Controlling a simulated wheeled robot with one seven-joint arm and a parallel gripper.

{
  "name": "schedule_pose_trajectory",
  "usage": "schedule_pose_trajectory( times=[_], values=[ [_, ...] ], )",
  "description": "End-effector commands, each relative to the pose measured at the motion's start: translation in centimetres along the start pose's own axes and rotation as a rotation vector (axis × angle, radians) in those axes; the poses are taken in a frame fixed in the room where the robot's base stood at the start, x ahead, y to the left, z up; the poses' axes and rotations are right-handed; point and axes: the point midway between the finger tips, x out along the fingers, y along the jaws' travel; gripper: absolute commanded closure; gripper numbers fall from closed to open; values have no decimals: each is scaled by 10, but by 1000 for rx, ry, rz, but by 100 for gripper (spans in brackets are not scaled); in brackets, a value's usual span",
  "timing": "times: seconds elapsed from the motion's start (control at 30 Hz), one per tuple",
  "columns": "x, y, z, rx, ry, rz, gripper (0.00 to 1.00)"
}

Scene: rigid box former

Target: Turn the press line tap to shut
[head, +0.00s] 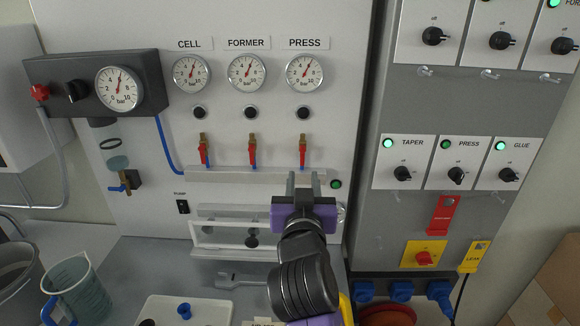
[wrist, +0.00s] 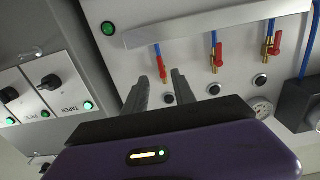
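The press line tap (head: 303,153) is under the PRESS gauge, and its red handle points up and down, in line with its pipe. The same tap shows in the wrist view (wrist: 161,66) as the leftmost of three, upside down, with a blue hose behind it. My gripper (head: 304,177) is just below the tap in the head view, its fingers apart and empty. In the wrist view my gripper (wrist: 160,82) has the red handle near the gap between its two fingertips. I cannot tell whether they touch it.
The cell tap (head: 203,152) and former tap (head: 252,153) stand to the left, also with upright red handles. A pale ledge (head: 240,174) runs below the taps. The PRESS gauge (head: 305,73) is above. A switch cabinet (head: 420,110) stands to the right.

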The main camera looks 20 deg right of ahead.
Motion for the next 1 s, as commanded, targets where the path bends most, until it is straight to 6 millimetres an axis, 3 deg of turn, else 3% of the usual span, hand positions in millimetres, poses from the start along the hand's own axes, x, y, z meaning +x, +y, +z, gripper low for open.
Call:
schedule_pose_trajectory(
  times=[0.5, 0.9, 1.0],
  values=[
    [67, -1, -3, 3, 3, -3, 68],
    [74, -1, -1, 2, 4, -4, 68],
    [74, -1, -1, 2, 4, -5, 88]
  ],
)
